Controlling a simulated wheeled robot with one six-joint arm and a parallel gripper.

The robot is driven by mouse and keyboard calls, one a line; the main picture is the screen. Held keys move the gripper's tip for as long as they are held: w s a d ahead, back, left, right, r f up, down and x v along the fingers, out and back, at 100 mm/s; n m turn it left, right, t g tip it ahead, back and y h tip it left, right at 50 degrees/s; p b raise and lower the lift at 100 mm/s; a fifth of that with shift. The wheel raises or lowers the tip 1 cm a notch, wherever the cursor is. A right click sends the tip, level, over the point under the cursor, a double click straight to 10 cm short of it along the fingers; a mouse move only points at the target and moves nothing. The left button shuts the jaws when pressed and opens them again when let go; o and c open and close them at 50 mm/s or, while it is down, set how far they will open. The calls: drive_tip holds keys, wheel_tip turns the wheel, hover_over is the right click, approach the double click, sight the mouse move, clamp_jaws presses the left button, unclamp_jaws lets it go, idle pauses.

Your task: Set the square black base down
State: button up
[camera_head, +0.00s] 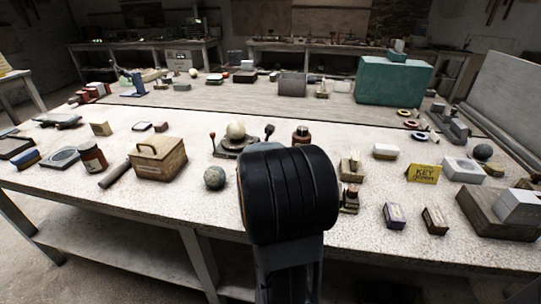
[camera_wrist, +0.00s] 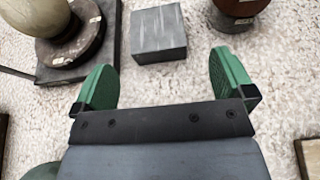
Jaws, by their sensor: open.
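A square dark grey to black block, which fits the square black base (camera_wrist: 158,33), rests flat on the speckled tabletop in the wrist view. My gripper (camera_wrist: 162,64) is open, with its two green fingers spread wide and nothing between them. The block lies just beyond the fingertips, roughly centred between them and apart from both. In the head view my black arm link covers this spot, so I cannot make out the block or the gripper there.
Left of the block stands a pale sphere (camera_head: 236,131) on a round foot and dark square plate (camera_wrist: 82,62). A reddish-brown round object (camera_wrist: 238,8) stands to the right. A grey ball (camera_head: 215,178) and wooden box (camera_head: 158,158) sit left of my arm; small boxes (camera_head: 395,215) lie right.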

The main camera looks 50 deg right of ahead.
drive_tip(key=shift+x, duration=3.1)
drive_tip(key=shift+w+r, duration=0.15)
drive_tip(key=shift+a, duration=0.1)
drive_tip(key=c, duration=1.2)
drive_tip(key=shift+r, duration=0.1)
drive_tip(key=shift+c, duration=0.8)
drive_tip(key=shift+r, duration=0.1)
